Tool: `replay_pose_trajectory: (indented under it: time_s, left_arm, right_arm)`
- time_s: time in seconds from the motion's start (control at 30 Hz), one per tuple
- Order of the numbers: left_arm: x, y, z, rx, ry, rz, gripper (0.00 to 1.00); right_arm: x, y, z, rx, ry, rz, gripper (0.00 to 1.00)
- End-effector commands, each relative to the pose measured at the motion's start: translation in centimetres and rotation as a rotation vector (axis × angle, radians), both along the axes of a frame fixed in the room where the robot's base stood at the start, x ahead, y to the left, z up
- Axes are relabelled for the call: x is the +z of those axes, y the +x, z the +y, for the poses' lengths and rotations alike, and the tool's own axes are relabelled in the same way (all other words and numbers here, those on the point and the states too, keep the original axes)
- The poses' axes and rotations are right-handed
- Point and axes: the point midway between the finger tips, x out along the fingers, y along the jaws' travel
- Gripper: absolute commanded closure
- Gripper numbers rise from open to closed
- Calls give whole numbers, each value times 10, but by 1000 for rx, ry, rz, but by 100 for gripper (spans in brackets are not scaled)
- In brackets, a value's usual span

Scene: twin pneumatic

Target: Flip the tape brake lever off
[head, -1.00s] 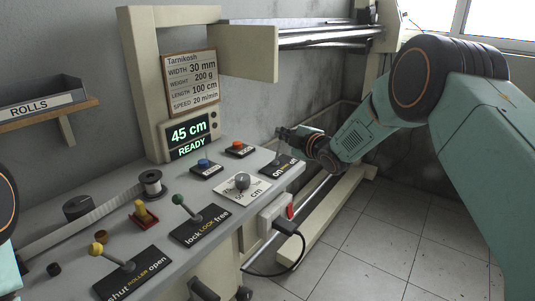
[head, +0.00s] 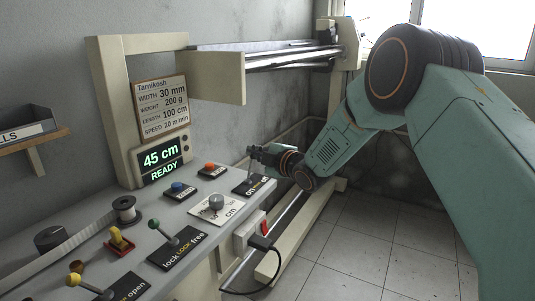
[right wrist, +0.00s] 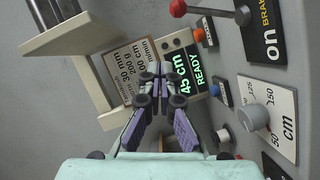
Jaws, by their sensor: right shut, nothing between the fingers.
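The brake lever (right wrist: 210,12) shows at the top right of the right wrist view, with a red ball knob and a grey rod. Its black label plate (right wrist: 262,38) reads "on BRAKE"; the rest of the plate is cut off by the frame edge. In the head view the plate (head: 248,187) is at the panel's far right end, and my right gripper hides the lever. My right gripper (head: 254,152) is above that plate. In the wrist view its fingertips (right wrist: 160,72) are together and empty, left of and apart from the lever. My left gripper is out of view.
Near the plate are a red-orange button (head: 209,167), a blue button (head: 178,187) and a grey cm knob (head: 216,203). The lock lever (head: 160,233) has a green knob. A display (head: 161,157) reads "45 cm READY". The floor (head: 345,245) at right is clear.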

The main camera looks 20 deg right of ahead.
Motion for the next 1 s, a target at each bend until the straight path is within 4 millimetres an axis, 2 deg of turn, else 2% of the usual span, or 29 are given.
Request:
replay_pose_trajectory:
  time_s: [0.2, 0.4, 1.0]
  left_arm:
    - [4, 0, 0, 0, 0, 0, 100]
    - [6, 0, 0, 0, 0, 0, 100]
    - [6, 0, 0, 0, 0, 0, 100]
  right_arm:
    - [9, -31, -10, 0, 3, -2, 100]
    - [12, -48, -16, 0, 1, -1, 100]
    - [13, -53, -16, 0, 2, -1, 100]
